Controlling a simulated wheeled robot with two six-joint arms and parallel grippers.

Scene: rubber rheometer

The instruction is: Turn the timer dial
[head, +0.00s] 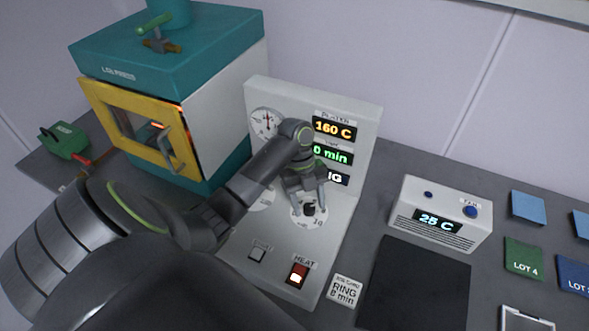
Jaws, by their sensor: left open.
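The timer dial is a black knob (309,209) on a round white scale (305,220) on the sloped front of the grey control panel (363,122). My left gripper (308,204) is open, its fingers pointing down around or just above the knob; I cannot tell whether they touch it. The panel's displays show 160 C (335,128), a green "0 min" (334,155) partly covered by my arm, and a third line ending in "NG". My right gripper is not in view.
A teal and white lab press (215,90) with a yellow-framed door stands left of the panel. A lit red heat switch (297,275) sits below the dial. A fan box (440,218) reading 25 C, a black mat (415,285) and a ring card (344,291) lie right.

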